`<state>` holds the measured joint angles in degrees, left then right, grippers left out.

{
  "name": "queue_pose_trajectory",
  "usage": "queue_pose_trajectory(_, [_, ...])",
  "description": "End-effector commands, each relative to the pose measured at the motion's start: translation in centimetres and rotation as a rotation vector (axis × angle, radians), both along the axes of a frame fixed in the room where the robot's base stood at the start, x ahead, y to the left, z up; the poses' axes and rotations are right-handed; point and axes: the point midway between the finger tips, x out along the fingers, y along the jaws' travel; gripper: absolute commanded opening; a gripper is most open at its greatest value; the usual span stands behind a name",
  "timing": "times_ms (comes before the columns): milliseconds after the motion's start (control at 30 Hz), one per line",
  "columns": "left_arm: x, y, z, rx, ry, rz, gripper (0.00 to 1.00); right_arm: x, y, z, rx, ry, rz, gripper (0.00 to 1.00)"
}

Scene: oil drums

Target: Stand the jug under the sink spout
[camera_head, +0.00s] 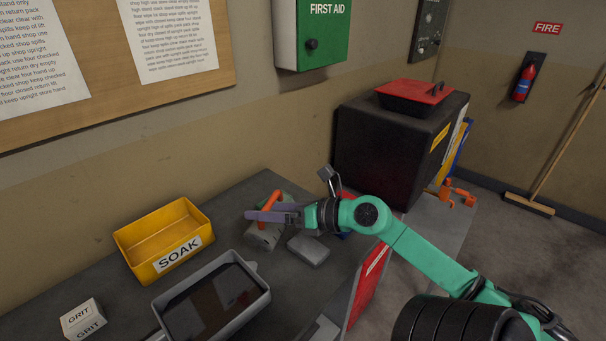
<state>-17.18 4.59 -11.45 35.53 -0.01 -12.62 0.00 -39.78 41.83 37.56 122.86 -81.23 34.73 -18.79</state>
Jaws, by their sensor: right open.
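My right gripper (268,213) reaches in from the right over the dark worktop, its jaws open and pointing left. Just at its fingers is a grey object (262,238) with an orange, handle-like bar (270,202). The fingers partly cover it, and I cannot tell whether they touch it. It may be the jug, but its shape is not clear. A grey basin (262,306) with dark liquid and a small lip at its far right corner stands nearer, on the left. I cannot make out a sink spout for certain. My left gripper is not in view.
A flat grey block (308,250) lies below my right wrist. A red panel (368,278) stands at the worktop's right edge. A large black box (385,150) with a red tray stands behind.

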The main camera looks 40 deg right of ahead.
Motion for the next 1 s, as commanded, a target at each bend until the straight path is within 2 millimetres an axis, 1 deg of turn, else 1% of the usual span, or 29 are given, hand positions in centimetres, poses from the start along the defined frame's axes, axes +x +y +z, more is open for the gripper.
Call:
queue_pose_trajectory(67, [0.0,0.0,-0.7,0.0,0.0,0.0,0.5,-1.6,-0.8,0.1,0.002,0.001,-0.005,1.0])
queue_pose_trajectory(300, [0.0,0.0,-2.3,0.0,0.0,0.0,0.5,-7.8,-3.5,2.0,0.0,0.001,-0.006,1.0])
queue_pose_trajectory(400, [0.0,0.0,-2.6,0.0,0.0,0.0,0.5,-9.6,-4.3,2.7,-0.002,0.001,-0.005,1.0])
queue_pose_trajectory(533, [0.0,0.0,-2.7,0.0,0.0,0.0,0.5,-10.8,-4.7,3.3,-0.001,0.0,-0.001,1.0])
queue_pose_trajectory(767, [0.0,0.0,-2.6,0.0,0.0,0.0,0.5,-10.9,-4.7,3.4,-0.001,0.0,0.001,1.0])
queue_pose_trajectory(867, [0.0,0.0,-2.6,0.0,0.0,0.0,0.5,-10.9,-4.7,3.4,-0.001,0.0,0.001,0.66])
queue_pose_trajectory(900, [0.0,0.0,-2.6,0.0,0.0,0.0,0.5,-10.9,-4.8,3.4,-0.001,0.0,0.001,0.5])
queue_pose_trajectory(967, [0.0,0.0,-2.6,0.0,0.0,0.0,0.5,-10.9,-4.8,3.4,-0.001,0.0,0.001,0.27])
queue_pose_trajectory(1000, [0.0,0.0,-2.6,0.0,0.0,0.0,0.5,-10.9,-4.8,3.4,-0.001,0.0,0.001,0.12])
